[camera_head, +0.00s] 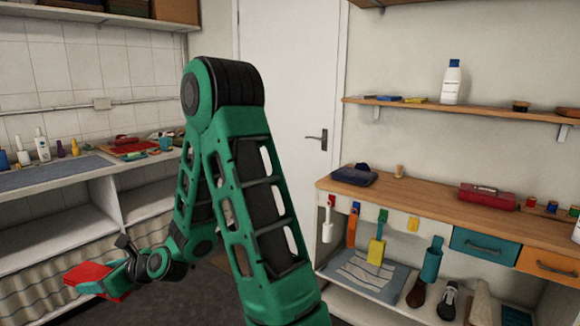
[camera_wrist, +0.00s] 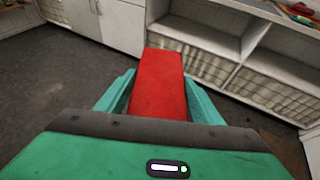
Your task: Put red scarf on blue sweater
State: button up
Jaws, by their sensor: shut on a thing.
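The red scarf (camera_wrist: 158,75) is a flat, folded red block. My gripper (camera_wrist: 160,88) is shut on it, with one teal finger along each side, and its far end sticks out past the fingers. In the head view the red scarf (camera_head: 97,277) shows at the lower left, held in the air by my gripper (camera_head: 106,282), in front of the white shelving. A dark blue folded item (camera_head: 352,177), likely the blue sweater, lies on the wooden counter at the right, well apart from my gripper. A small dark thing is at its top edge.
The wooden counter (camera_head: 425,195) also bears a red folded item (camera_head: 486,197) and several spools. A wall shelf (camera_head: 480,110) with a white bottle (camera_head: 452,82) hangs above. The left counter (camera_head: 60,176) holds bottles. Dark floor lies between.

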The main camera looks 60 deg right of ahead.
aim_at(356, 169)
jog(key=u, duration=0.15)
jog(key=k, duration=1.25)
jog(key=z, duration=1.6)
jog(key=i, duration=1)
